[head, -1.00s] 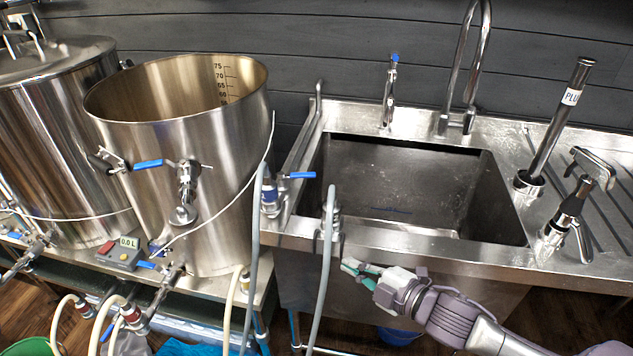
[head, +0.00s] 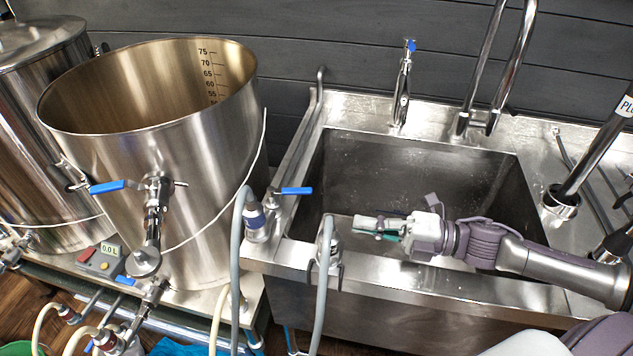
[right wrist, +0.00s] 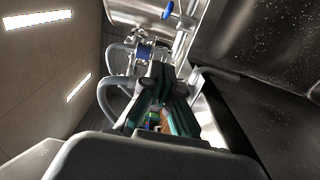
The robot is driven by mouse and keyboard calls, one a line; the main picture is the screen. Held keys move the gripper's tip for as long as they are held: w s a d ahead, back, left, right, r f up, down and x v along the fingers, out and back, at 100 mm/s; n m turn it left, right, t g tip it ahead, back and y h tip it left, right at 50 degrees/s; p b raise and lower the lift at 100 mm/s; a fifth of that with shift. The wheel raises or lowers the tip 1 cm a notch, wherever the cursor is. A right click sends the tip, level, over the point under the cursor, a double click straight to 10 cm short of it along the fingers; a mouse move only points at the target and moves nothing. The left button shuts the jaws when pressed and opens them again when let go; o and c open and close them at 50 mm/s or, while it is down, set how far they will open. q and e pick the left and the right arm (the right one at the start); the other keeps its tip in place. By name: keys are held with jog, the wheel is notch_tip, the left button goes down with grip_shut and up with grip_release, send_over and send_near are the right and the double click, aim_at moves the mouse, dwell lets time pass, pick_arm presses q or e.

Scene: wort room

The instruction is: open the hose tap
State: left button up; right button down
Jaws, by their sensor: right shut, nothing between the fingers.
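The hose tap (head: 278,203) stands on the sink's left rim in the head view. Its blue lever (head: 296,191) points to the right, and a grey hose (head: 238,262) is fitted to it. A blue lever also shows at the top of the right wrist view (right wrist: 167,10). My right gripper (head: 357,224) is shut and empty. It is above the sink's front left part, to the right of and nearer than the lever, apart from it, with its fingers pointing left. Its fingers fill the middle of the right wrist view (right wrist: 165,112). My left gripper is not in view.
A hooked hose end (head: 326,247) hangs on the sink's front rim close to my right fingertips. The steel kettle (head: 185,200) stands to the left. A faucet (head: 402,85) and tall spout (head: 465,122) rise behind the open sink basin (head: 370,165).

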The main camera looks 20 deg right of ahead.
aim_at(297, 191)
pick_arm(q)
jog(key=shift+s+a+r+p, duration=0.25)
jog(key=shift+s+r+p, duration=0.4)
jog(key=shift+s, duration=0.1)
pick_arm(e)
jog(key=w+a, duration=0.7)
jog(key=w, duration=0.2)
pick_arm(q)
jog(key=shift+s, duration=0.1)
pick_arm(e)
jog(key=shift+a+r, duration=0.1)
